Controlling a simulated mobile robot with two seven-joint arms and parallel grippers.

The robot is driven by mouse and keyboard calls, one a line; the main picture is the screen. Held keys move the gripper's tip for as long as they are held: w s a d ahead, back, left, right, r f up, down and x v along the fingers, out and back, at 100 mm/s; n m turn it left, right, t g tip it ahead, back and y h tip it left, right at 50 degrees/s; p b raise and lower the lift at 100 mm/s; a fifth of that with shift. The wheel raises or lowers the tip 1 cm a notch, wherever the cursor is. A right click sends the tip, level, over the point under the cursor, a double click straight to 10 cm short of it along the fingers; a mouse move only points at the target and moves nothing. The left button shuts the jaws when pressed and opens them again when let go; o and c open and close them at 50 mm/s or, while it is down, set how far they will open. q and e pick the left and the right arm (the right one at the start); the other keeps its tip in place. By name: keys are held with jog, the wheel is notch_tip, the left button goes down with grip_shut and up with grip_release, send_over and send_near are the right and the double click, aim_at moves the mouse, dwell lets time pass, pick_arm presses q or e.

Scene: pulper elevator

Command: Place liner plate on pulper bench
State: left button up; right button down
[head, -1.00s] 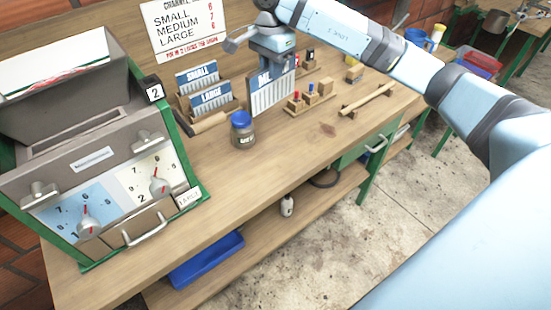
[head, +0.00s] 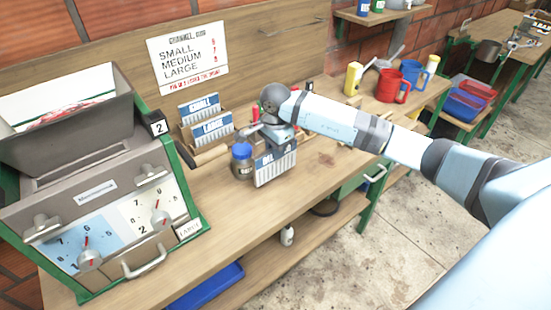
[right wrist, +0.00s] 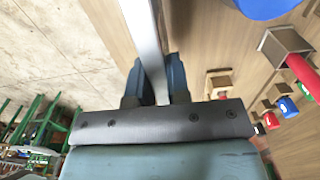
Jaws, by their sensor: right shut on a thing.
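The liner plate (head: 276,166), a grey ribbed plate with a blue label band whose text is partly hidden, is held upright by my right gripper (head: 279,133) in the head view. In the right wrist view the gripper (right wrist: 158,82) is shut on the plate's thin edge (right wrist: 146,30). The plate is just in front of the blue-lidded jar (head: 242,160), over the wooden pulper bench (head: 215,218). I cannot tell whether its lower edge touches the bench. The SMALL plate (head: 199,107) and LARGE plate (head: 212,129) stand in a wooden rack. My left gripper is not in view.
The pulper machine (head: 95,205) with two dials stands at the left. Small wooden blocks with coloured knobs (right wrist: 285,105) lie beside the gripper. The front bench strip is clear.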

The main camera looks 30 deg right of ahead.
aim_at(276, 175)
jog(key=shift+f, duration=1.9)
jog(key=shift+f, duration=0.1)
jog(key=c, duration=1.1)
grip_release()
